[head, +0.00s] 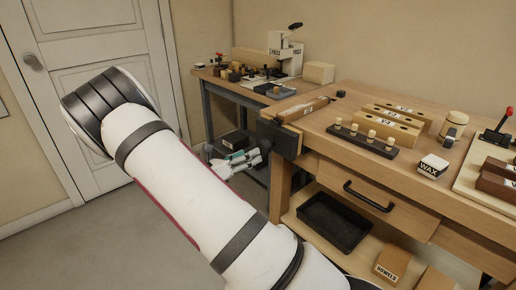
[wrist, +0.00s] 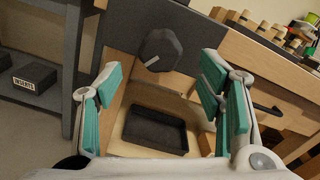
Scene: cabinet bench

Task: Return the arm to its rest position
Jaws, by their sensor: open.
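My gripper (head: 237,163) is in the head view, beside the left end of the wooden bench (head: 298,152), partly hidden behind my white arm. In the wrist view my gripper (wrist: 164,105) is open, with its teal finger pads wide apart and nothing between them. Beyond the fingers, the wrist view shows a dark round knob (wrist: 160,50) at the bench end and a black tray (wrist: 155,130) on the shelf below. My gripper appears apart from both. My arm stretches across the head view from lower right to upper left and back to the bench.
The bench top carries a peg rack (head: 362,140), a WAX box (head: 433,165) and wooden blocks. A closed drawer (head: 350,188) has a black handle. A second table (head: 222,85) stands behind. A white door (head: 95,80) is at left, with open floor before it.

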